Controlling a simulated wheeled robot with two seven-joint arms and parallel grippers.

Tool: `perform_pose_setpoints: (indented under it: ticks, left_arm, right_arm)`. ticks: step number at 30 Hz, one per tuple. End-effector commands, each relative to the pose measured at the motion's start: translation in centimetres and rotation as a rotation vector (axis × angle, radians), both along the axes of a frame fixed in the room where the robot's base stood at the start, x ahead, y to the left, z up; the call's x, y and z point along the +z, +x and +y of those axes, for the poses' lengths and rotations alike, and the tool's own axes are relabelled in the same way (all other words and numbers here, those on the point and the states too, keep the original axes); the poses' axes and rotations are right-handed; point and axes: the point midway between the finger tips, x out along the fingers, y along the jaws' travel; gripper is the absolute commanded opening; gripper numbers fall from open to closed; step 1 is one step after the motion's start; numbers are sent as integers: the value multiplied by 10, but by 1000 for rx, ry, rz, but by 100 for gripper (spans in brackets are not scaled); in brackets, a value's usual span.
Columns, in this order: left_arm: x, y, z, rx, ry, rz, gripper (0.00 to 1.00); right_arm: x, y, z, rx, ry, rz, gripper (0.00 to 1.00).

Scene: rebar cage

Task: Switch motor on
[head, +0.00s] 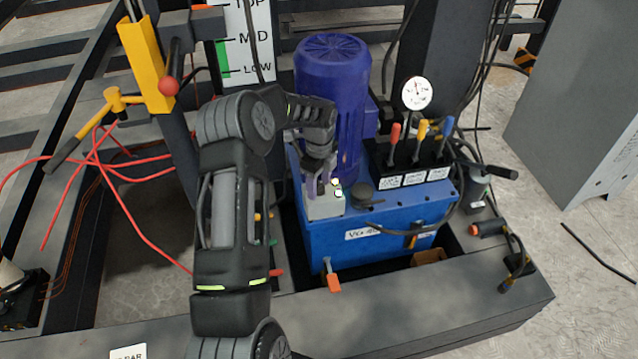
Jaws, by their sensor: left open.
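The blue-purple motor (333,85) stands upright on the blue power unit tank (380,222). A small light grey switch box (325,207) sits at the tank's left end, in front of the motor. Small pale round spots, perhaps buttons, show at the box's upper right. My left gripper (320,186) points down right at the box, with its fingers open and nothing seen between them. The fingers hide part of the box's top, and I cannot tell whether they touch it. My right gripper is out of view.
Red, yellow and blue levers (420,145) and a round gauge (417,93) stand right of the motor. A yellow bracket (146,65) and red cables (130,215) are at left. A grey cabinet (585,100) stands far right. Dark frame beams surround the tank.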

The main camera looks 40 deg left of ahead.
Motion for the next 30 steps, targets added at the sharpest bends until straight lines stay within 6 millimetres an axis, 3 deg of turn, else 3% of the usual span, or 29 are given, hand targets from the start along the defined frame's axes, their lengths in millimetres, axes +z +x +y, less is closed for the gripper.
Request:
perform_pose_setpoints:
  ticks: [8, 21, 30]
  left_arm:
    - [6, 0, 0, 0, 0, 0, 54]
    - [69, 1, 0, 1, 1, -2, 54]
    - [78, 0, 0, 0, 0, 1, 54]
  right_arm:
    - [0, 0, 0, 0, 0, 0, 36]
    - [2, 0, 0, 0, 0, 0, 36]
    - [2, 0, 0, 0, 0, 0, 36]
